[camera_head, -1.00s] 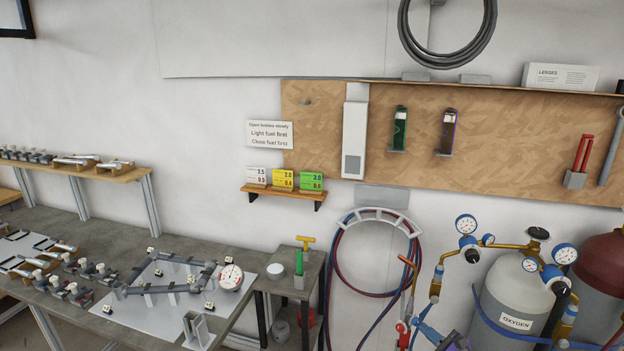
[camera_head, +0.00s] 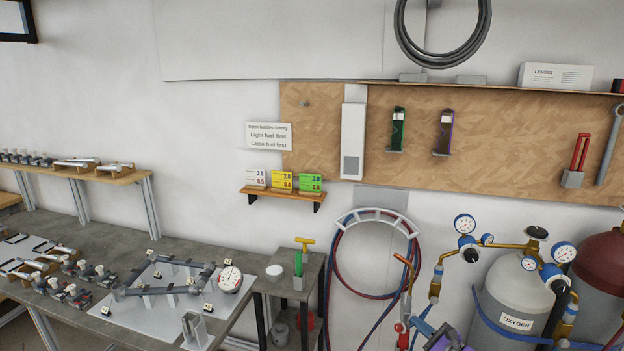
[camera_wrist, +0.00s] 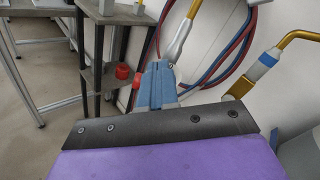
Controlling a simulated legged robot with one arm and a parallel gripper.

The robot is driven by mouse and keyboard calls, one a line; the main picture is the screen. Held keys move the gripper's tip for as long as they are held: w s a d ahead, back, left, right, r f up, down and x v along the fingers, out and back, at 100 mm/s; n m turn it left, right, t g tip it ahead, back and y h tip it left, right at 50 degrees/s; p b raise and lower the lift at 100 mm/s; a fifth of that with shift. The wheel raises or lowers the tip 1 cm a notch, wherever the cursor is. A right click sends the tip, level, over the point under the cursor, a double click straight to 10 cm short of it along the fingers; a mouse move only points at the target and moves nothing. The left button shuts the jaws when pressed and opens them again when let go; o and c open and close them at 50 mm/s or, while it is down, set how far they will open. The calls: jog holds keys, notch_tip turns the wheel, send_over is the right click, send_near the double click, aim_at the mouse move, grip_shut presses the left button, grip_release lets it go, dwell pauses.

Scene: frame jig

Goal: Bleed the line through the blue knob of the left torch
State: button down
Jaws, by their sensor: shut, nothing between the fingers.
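A torch (camera_head: 406,302) with a brass neck and grey body hangs upright below the hose rack. Its red knob (camera_head: 400,328) shows low on its left side. My gripper (camera_head: 422,326), with blue-grey fingers and a purple body, is at the bottom edge, close to the torch's lower part. In the wrist view my fingers (camera_wrist: 160,68) are shut and empty, in front of the torch's lower end (camera_wrist: 177,42). A red knob (camera_wrist: 137,80) shows just left of them. I cannot make out the blue knob; the fingers may hide it. Contact cannot be told.
Red and blue hoses (camera_head: 334,275) loop behind the torch. An oxygen bottle (camera_head: 512,300) with gauges and a dark red bottle (camera_head: 602,255) stand to the right. A small side table (camera_head: 310,262) stands to the left, beside the workbench (camera_head: 200,248).

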jog(key=shift+w+a+r, duration=0.1)
jog(key=shift+w+r, duration=0.05)
jog(key=shift+w, duration=0.05)
dwell(0.5)
jog(key=shift+w+d+b, duration=0.15)
jog(key=shift+d+b, duration=0.2)
jog(key=shift+b, duration=0.85)
jog(key=shift+r, duration=0.25)
jog(key=p+v, duration=0.2)
jog(key=v, duration=0.3)
jog(key=shift+s+d+p, duration=0.2)
jog(key=shift+s+p, duration=0.1)
dwell(0.4)
